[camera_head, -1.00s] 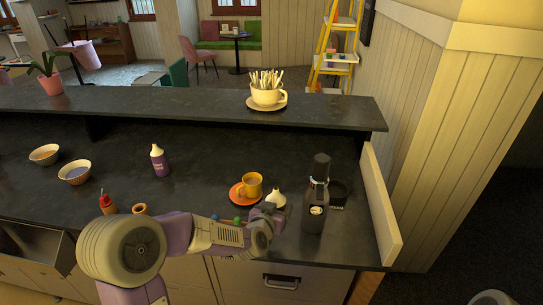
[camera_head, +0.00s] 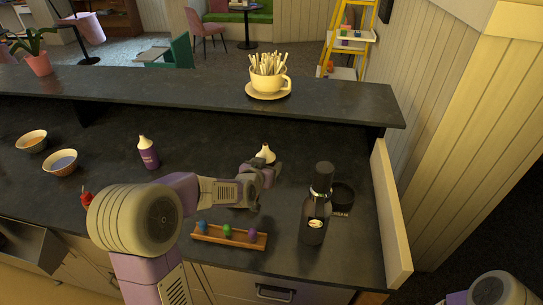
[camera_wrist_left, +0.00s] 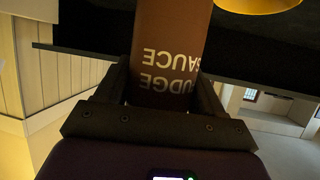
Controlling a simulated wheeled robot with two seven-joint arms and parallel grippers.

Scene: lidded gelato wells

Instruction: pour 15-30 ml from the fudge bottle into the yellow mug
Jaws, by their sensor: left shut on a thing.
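The brown fudge bottle (camera_wrist_left: 168,45) is in my left gripper (camera_wrist_left: 165,88), which is shut on it; its label reads FUDGE SAUCE, upside down in the left wrist view. In the head view only its white tip (camera_head: 265,154) shows above the left gripper (camera_head: 271,172). The gripper is over the counter, left of the tall dark bottle. A yellow rim, likely the yellow mug (camera_wrist_left: 258,4), shows at the top right of the wrist view. In the head view the mug is hidden behind my arm. My right gripper is out of view.
A tall dark bottle (camera_head: 316,218) stands at right beside a black round thing (camera_head: 342,197). A wooden rack (camera_head: 215,237) with coloured pieces lies near the front edge. A purple bottle (camera_head: 148,154) and two bowls are at left. A raised ledge (camera_head: 180,96) runs behind.

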